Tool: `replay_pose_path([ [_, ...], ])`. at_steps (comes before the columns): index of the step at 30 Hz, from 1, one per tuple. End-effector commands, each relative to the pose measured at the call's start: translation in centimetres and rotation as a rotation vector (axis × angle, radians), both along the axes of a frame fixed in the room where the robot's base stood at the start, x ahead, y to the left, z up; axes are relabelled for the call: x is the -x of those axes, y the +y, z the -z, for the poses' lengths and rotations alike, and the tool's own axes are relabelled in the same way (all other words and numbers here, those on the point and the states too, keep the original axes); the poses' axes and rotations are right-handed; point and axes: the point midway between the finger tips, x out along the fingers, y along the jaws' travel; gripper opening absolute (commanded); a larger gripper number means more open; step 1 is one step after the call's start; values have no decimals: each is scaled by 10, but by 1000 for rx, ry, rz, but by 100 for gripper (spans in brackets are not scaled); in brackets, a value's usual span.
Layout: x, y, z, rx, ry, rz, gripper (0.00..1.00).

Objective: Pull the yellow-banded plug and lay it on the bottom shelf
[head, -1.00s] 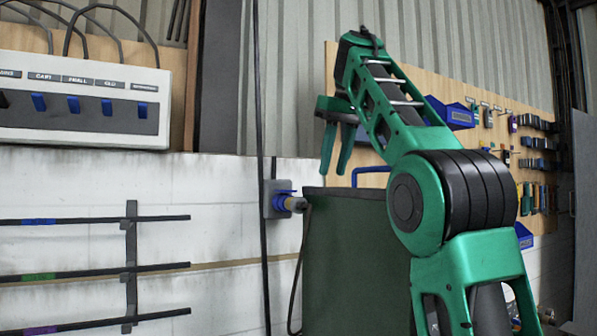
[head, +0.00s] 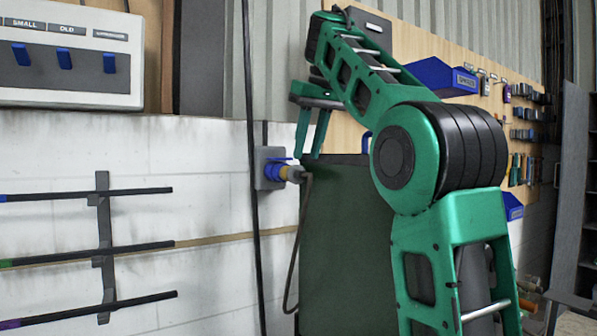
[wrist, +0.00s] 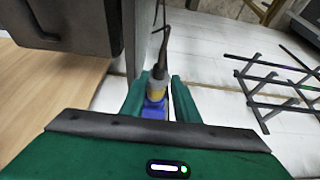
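The plug (head: 291,173) has a yellow band and a grey body with a dark cable hanging from it. It sits in a blue socket (head: 272,171) on a grey wall box. My gripper (head: 310,155) is open and empty, its two green fingers pointing down, with the tips just above and right of the plug. In the wrist view the plug (wrist: 157,88) appears between the fingers (wrist: 158,80); contact cannot be told. Three thin dark shelves hang on the wall at the left; the bottom shelf (head: 120,306) has a purple mark at its left end.
A dark green panel (head: 345,230) stands right of the plug. A vertical dark cable (head: 253,200) runs just left of the socket. A switch box (head: 70,55) is at upper left. A pegboard with tools and blue bins (head: 440,78) is behind my arm.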

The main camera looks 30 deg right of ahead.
Motion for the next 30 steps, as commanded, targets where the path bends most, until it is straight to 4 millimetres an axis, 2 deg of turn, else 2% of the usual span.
replay_pose_path([
  [6,-13,-1,34,1,3,4,28],
  [12,-20,-1,50,0,1,3,28],
  [18,-23,-1,57,2,1,3,28],
  [27,-23,-1,58,2,1,2,28],
  [28,-23,-1,58,2,1,2,23],
  [30,-23,-1,58,2,1,2,7],
])
